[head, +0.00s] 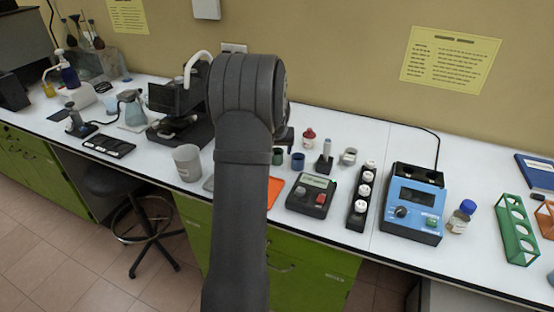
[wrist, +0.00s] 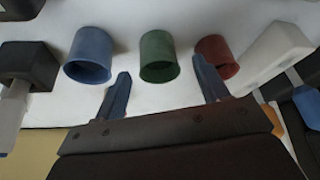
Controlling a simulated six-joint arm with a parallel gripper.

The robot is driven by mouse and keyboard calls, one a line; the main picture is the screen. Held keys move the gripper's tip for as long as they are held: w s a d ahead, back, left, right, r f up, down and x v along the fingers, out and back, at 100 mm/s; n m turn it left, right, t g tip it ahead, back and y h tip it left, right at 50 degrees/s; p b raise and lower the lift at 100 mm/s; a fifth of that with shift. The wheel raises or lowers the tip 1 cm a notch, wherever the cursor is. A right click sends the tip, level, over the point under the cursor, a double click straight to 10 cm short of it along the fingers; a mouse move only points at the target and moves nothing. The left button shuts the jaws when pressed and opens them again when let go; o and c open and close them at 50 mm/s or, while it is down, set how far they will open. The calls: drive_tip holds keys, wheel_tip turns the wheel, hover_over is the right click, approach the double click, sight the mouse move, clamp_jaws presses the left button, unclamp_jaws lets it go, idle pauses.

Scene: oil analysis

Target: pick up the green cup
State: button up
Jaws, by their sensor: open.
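The green cup (wrist: 158,57) stands in the middle of the wrist view, between a blue cup (wrist: 90,56) and a red cup (wrist: 218,58). My gripper (wrist: 164,80) is open, and its two fingers point toward the green cup. The fingertips show on either side of the cup's near edge; I cannot tell whether they reach around it. Nothing is between the fingers. In the head view, the green cup (head: 278,156) is partly hidden behind my arm, beside the blue cup (head: 298,160).
A blue device (head: 414,204), a small grey meter (head: 311,195) and a black rack of white-capped vials (head: 362,196) stand to the right. A grey beaker (head: 187,163) stands left of my arm. An orange mat (head: 274,191) lies near the bench edge.

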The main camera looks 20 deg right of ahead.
drive_tip(key=shift+x, duration=1.9)
drive_tip(key=c, duration=1.1)
drive_tip(key=shift+o, duration=0.2)
